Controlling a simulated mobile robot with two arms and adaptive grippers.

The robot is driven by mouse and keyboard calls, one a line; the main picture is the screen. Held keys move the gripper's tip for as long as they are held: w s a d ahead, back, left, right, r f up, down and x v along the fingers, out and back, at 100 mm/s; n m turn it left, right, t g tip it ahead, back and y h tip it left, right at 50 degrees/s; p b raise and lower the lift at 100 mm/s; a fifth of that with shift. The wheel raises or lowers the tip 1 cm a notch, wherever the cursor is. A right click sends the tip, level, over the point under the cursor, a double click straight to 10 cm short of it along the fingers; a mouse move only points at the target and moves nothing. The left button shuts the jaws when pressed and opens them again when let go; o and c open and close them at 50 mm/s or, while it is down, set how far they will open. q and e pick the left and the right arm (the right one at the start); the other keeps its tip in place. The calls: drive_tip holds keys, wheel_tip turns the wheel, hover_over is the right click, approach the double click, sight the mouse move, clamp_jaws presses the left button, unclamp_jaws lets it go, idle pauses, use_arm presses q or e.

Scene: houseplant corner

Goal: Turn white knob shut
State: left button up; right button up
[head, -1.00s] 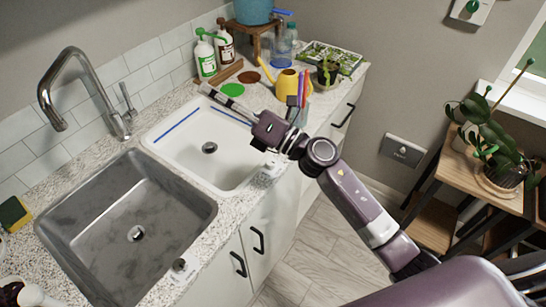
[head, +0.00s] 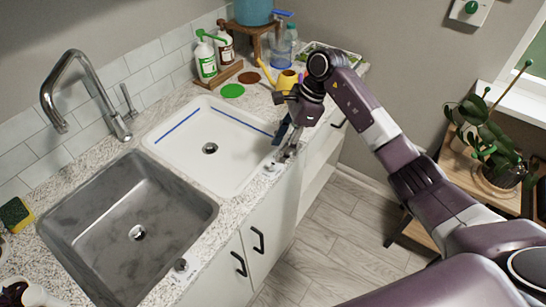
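A small whitish knob (head: 270,167) sits on the speckled counter's front edge beside the white basin (head: 190,172). It is small here, and I cannot tell how far it is turned. My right gripper (head: 287,148) reaches down just right of it, with its fingers low over the counter edge. The fingers partly hide one another, so I cannot tell whether they are open or shut, or whether they touch the knob. A second, greyer knob (head: 181,265) stands at the front edge by the steel basin (head: 130,222). My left gripper is not in view.
A chrome faucet (head: 85,90) stands behind the basins. Pump bottles (head: 206,60), a green disc (head: 232,90) and a yellow watering can (head: 284,79) stand at the back right. Cabinet doors drop below the counter edge. Floor (head: 325,235) is clear in front.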

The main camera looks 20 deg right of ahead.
sight(271, 162)
drive_tip(key=p+x, duration=0.1)
drive_tip(key=x, duration=0.3)
drive_tip(key=shift+a, duration=0.15)
drive_tip(key=shift+a+f, duration=0.25)
drive_tip(key=shift+f, duration=0.45)
clamp_jaws()
